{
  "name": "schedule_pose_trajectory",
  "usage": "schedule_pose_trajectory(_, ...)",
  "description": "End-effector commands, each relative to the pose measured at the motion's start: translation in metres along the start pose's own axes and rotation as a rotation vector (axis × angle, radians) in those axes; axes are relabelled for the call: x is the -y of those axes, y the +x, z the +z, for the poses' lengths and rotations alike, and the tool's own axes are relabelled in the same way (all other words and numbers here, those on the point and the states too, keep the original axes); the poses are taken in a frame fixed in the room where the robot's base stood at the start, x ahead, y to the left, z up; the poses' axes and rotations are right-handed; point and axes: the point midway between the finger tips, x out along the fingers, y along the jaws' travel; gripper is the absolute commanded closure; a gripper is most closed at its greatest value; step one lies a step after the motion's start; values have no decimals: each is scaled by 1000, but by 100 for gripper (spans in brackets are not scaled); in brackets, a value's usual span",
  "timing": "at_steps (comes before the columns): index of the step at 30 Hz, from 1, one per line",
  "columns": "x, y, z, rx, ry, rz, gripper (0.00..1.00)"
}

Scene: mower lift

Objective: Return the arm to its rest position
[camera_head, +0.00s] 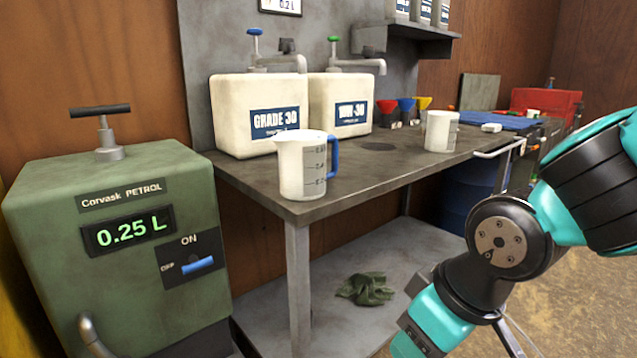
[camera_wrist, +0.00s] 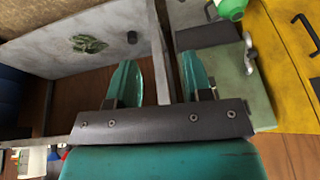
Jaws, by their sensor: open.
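My arm (camera_head: 500,240) is at the right of the head view, bent and reaching down past the bench's front edge. Its end runs out of the bottom of that picture, so my gripper is not seen there. In the wrist view my gripper (camera_wrist: 157,82) shows two teal fingers set well apart with nothing between them. Beyond the fingers are the bench leg and lower shelf (camera_wrist: 120,50), with the green petrol dispenser (camera_wrist: 232,75) to the right. The fingers appear clear of these things, though the exact gap is hard to judge.
The bench (camera_head: 375,170) holds a blue-handled measuring jug (camera_head: 300,165) near its front corner, another jug (camera_head: 440,130), and two white oil containers (camera_head: 258,118) (camera_head: 340,105). The petrol dispenser (camera_head: 120,255) stands left, reading 0.25 L. A green cloth (camera_head: 366,289) lies on the lower shelf. Yellow drawers (camera_wrist: 290,60) stand beyond the dispenser.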

Motion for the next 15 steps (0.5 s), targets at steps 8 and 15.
schedule_pose_trajectory(8, 31, -67, 67, 111, 90, -209, 54)
schedule_pose_trajectory(15, 37, -126, 46, 122, 82, -215, 54)
